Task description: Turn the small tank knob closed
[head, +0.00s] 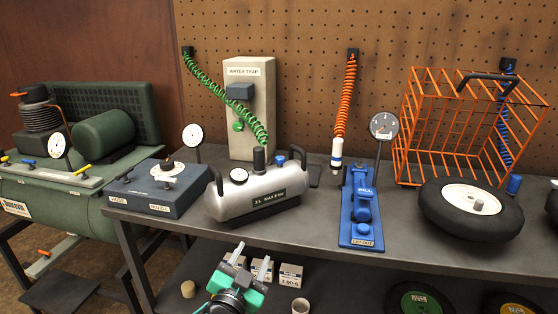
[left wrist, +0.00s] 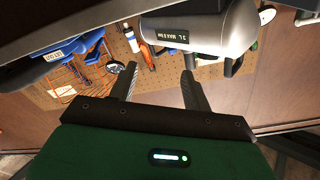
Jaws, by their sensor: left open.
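The small silver tank (head: 255,194), labelled as 2 L, lies on the bench with a dark handle at each end. On its top are a round gauge (head: 239,176), a black upright cylinder (head: 259,159) and a small blue-topped part (head: 280,160); I cannot tell which is the knob or how far it is turned. My left gripper (head: 240,264) is low in front of the bench edge, apart from the tank. In the left wrist view its fingers (left wrist: 158,84) are spread and empty, with the tank (left wrist: 210,25) beyond them. My right gripper is not in view.
A blue box (head: 155,190) with a dial stands left of the tank, and a blue pump (head: 362,210) stands to the right. Behind is the water trap post (head: 250,110) with a green coiled hose. A wheel (head: 470,210) and an orange basket (head: 470,125) occupy the right.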

